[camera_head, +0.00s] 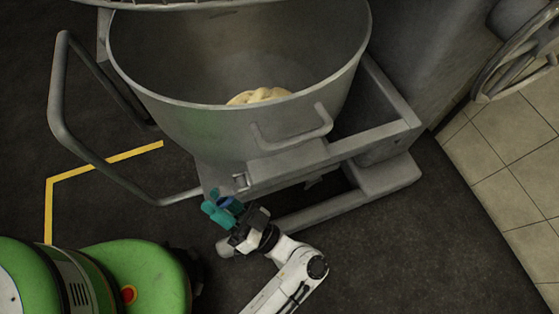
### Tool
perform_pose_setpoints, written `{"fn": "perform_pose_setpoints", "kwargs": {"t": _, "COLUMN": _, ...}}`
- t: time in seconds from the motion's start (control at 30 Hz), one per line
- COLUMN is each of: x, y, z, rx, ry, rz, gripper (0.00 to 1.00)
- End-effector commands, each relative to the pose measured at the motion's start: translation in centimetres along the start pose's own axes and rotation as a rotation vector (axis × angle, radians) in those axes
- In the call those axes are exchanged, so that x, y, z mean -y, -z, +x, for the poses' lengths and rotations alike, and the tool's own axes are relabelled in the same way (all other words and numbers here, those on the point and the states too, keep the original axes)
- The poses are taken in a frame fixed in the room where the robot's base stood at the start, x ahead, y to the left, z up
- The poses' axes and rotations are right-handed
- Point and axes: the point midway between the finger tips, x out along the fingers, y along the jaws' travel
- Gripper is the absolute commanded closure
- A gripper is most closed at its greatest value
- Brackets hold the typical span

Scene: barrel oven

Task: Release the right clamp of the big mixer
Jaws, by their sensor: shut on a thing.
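The big mixer's grey metal bowl (230,120) fills the upper middle of the view, with pale dough (260,96) inside. It sits in a grey metal frame (375,140). A small metal clamp fitting (240,181) shows on the frame below the bowl's front wall. My gripper (222,208), with teal fingers, is just below and left of that fitting. Its fingers are closed around a small dark-blue part (227,202), which appears to be the clamp's grip. The fingers hide most of this part, and how it joins the frame cannot be seen.
A bent tubular handle (60,110) curves out at the left of the mixer. The bowl has a small front handle (292,137). Yellow floor tape (105,161) lies on the dark floor. A grey machine with a handwheel (515,55) stands at right. The lower-right floor is clear.

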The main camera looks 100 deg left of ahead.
Motion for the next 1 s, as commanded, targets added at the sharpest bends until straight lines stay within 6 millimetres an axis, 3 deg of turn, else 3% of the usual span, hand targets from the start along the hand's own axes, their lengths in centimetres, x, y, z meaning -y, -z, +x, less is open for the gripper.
{"fn": "perform_pose_setpoints", "kwargs": {"t": 0.13, "x": -0.1, "y": 0.3, "z": -0.2, "rx": -0.002, "ry": -0.007, "rz": -0.005, "gripper": 1.0}}
{"fn": "perform_pose_setpoints", "kwargs": {"t": 0.17, "x": -0.1, "y": 0.3, "z": -0.2, "rx": -0.002, "ry": -0.007, "rz": -0.005, "gripper": 0.7}}
{"fn": "perform_pose_setpoints", "kwargs": {"t": 0.33, "x": -0.1, "y": 0.2, "z": -0.2, "rx": -0.002, "ry": -0.006, "rz": -0.003, "gripper": 0.54}}
{"fn": "perform_pose_setpoints", "kwargs": {"t": 0.67, "x": -0.1, "y": 0.1, "z": -0.5, "rx": 0.0, "ry": -0.005, "rz": 0.0, "gripper": 0.52}}
{"fn": "perform_pose_setpoints", "kwargs": {"t": 0.77, "x": -0.1, "y": 0.2, "z": -1.6, "rx": 0.0, "ry": -0.006, "rz": 0.0, "gripper": 0.52}}
{"fn": "perform_pose_setpoints", "kwargs": {"t": 1.0, "x": -0.1, "y": 0.2, "z": -6.2, "rx": -0.001, "ry": -0.007, "rz": 0.0, "gripper": 0.52}}
